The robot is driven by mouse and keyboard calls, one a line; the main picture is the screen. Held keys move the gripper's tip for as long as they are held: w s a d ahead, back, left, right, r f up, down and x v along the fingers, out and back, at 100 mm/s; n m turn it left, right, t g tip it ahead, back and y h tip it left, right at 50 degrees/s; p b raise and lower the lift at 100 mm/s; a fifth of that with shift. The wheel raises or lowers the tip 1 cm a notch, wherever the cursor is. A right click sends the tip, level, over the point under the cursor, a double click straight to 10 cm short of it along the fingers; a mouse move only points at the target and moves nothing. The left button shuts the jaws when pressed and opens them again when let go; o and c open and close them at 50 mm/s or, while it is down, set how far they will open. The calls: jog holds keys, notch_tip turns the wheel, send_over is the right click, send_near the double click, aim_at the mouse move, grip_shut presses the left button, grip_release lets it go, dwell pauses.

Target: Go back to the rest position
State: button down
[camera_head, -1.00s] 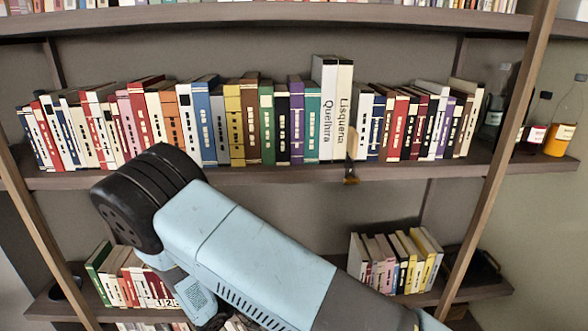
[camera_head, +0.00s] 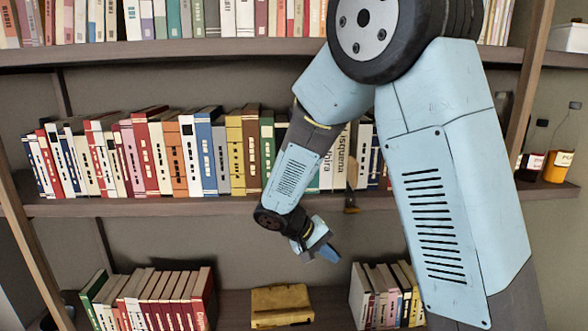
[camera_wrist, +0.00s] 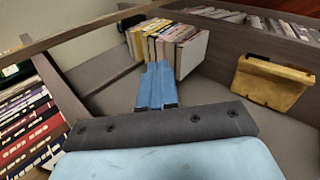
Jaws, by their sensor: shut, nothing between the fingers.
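My gripper (camera_head: 327,252) hangs below the edge of the middle shelf (camera_head: 230,207) in the head view, in front of the gap above the lower shelf. It points down and to the right. In the wrist view its blue fingers (camera_wrist: 157,85) lie side by side, shut and empty. My folded arm fills the right half of the head view. It hides part of the book row on the middle shelf, including part of the white volumes (camera_head: 332,170).
A yellow-brown box (camera_head: 281,305) stands on the lower shelf between two book groups (camera_head: 160,300) (camera_head: 385,290); it also shows in the wrist view (camera_wrist: 272,83). Yellow and red jars (camera_head: 557,166) (camera_head: 530,166) stand at the right. A wooden upright (camera_head: 530,90) runs beside my arm.

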jog(key=s+d+r+m+t+y, duration=0.1)
jog(key=s+d+r+y, duration=0.3)
jog(key=s+d+r, duration=0.3)
jog(key=s+d+r+m+t+y, duration=0.1)
jog(key=s+d+r+y, duration=0.3)
jog(key=s+r, duration=0.9)
jog(key=shift+s+d+r+m+t, duration=0.3)
jog(key=shift+d+t, duration=0.5)
jog(key=shift+d, duration=0.8)
jog(key=shift+w+r, duration=0.1)
